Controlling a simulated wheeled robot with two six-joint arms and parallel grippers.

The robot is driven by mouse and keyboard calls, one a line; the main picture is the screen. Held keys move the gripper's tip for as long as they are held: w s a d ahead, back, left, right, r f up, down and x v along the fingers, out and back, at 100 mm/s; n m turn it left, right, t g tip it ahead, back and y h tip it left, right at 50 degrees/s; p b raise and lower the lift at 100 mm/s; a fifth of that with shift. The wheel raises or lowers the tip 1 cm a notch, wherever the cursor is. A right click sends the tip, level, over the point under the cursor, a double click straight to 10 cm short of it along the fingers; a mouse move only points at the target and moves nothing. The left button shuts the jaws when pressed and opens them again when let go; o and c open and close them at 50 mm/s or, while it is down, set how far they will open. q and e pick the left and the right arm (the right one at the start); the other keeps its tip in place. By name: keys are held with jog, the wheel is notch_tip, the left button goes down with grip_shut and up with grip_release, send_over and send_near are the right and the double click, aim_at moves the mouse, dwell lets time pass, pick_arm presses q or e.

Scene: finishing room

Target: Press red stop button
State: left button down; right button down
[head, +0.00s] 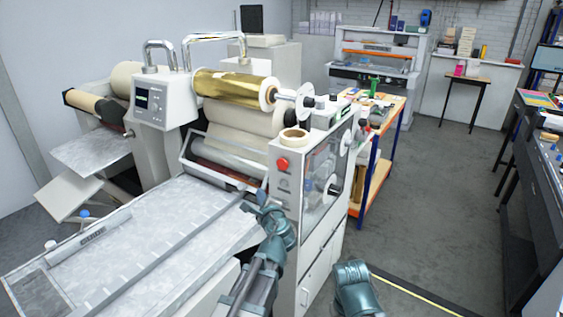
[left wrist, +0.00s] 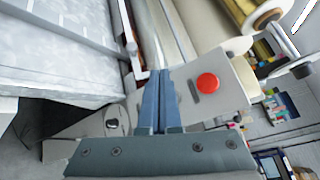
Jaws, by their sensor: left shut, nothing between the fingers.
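The red stop button (head: 283,163) is a round red knob on the grey-white control panel of the laminating machine. In the left wrist view the red button (left wrist: 208,83) lies just right of my fingertips, on the pale panel face. My left gripper (head: 259,197) is below and a little left of the button in the head view. Its two blue-grey fingers (left wrist: 161,75) are together with nothing between them. I see a gap in the picture between fingertips and button; the exact depth is hard to judge. My right gripper's fingers do not show.
The machine's flat metal feed table (head: 150,240) spreads left of my left arm. A gold foil roll (head: 232,86) and a tape roll (head: 294,138) sit above the panel. An orange-framed bench (head: 378,150) stands behind. Grey floor (head: 440,190) is open to the right.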

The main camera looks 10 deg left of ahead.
pick_arm(q)
jog(key=w+r+m, duration=0.1)
jog(key=r+m+t, duration=0.1)
jog(key=m, duration=0.1)
jog(key=shift+w+r, duration=0.35)
jog(key=shift+w, duration=0.05)
jog(key=shift+w, duration=0.15)
send_near(278, 165)
jog(key=shift+w+a+f, duration=0.1)
jog(key=shift+w+a, duration=0.8)
jog(key=shift+w, duration=0.05)
jog(key=shift+w+a+f, duration=0.15)
jog(key=shift+w+a, duration=0.75)
jog(key=shift+w, duration=0.1)
dwell(0.5)
jog(key=shift+w+d, duration=0.15)
jog(key=shift+w, duration=0.25)
jog(key=shift+w+d, duration=0.15)
jog(key=shift+w, duration=0.25)
dwell(0.6)
dwell(0.4)
jog(key=shift+s+a, duration=0.3)
jog(key=shift+s, duration=0.5)
